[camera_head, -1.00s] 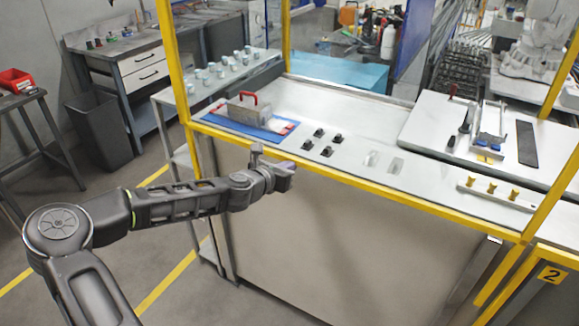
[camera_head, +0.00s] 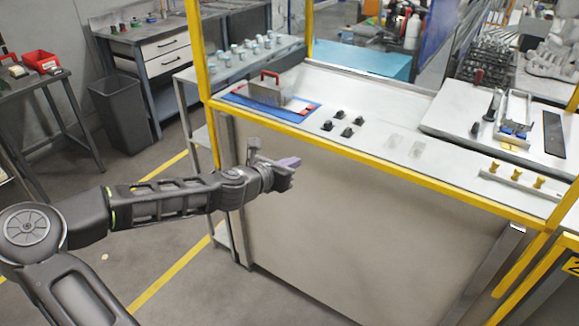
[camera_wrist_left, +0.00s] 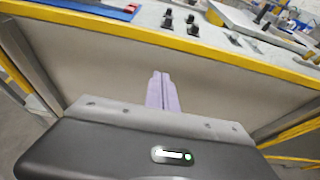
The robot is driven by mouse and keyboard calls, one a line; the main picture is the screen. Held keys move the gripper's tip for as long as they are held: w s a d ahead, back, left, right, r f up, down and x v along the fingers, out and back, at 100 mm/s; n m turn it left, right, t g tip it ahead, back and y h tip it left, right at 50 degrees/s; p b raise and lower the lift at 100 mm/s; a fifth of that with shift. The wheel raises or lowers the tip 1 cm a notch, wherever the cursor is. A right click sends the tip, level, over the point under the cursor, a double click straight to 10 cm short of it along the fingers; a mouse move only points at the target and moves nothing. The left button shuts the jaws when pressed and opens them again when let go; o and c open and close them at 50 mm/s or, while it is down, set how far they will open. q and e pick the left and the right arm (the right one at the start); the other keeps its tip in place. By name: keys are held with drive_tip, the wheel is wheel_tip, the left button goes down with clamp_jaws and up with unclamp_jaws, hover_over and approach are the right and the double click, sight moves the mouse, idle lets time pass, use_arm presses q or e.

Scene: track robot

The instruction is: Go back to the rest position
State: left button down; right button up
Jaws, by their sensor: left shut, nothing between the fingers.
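My left arm reaches in from the left in the head view. My left gripper (camera_head: 290,163) hangs in the air in front of the workbench (camera_head: 350,225), below its yellow front rail. Its fingers are shut and empty. In the left wrist view the left gripper's pale purple fingers (camera_wrist_left: 162,92) lie together, with the bench's plain front panel behind them. My right gripper is in neither view.
On the bench top are a blue mat (camera_head: 268,106) bearing a metal block with a red handle (camera_head: 270,76), several small black parts (camera_head: 340,122) and a rail with yellow pegs (camera_head: 514,180). A dark bin (camera_head: 118,115) stands at the left. Floor around my arm is clear.

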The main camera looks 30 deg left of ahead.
use_arm(q)
drive_tip(key=shift+s+r, duration=0.2)
drive_tip(key=shift+s, duration=0.4)
drive_tip(key=s+d+f+m+g, duration=0.2)
drive_tip(key=s+f+m, duration=0.2)
drive_tip(key=f+m, duration=0.75)
drive_tip(key=s+d+f+m+g+h, duration=0.2)
drive_tip(key=s+d+f+m, duration=0.2)
drive_tip(key=d+f, duration=0.3)
drive_tip(key=s+d+f+m+g+h, duration=0.1)
drive_tip(key=s+d+f+m+g, duration=0.2)
drive_tip(key=d+f, duration=0.35)
drive_tip(key=s+d+f+m+g, duration=0.2)
drive_tip(key=s+d+f+m, duration=0.2)
drive_tip(key=s, duration=0.3)
drive_tip(key=s+d+f+m+g, duration=0.2)
drive_tip(key=s+d+f+m, duration=0.1)
drive_tip(key=s+m, duration=0.3)
drive_tip(key=s+d+f+m+g, duration=0.2)
drive_tip(key=s+d+f+m, duration=0.2)
drive_tip(key=s, duration=0.4)
drive_tip(key=shift+d+f+m, duration=0.35)
drive_tip(key=shift+d+m, duration=0.1)
drive_tip(key=shift+d, duration=0.55)
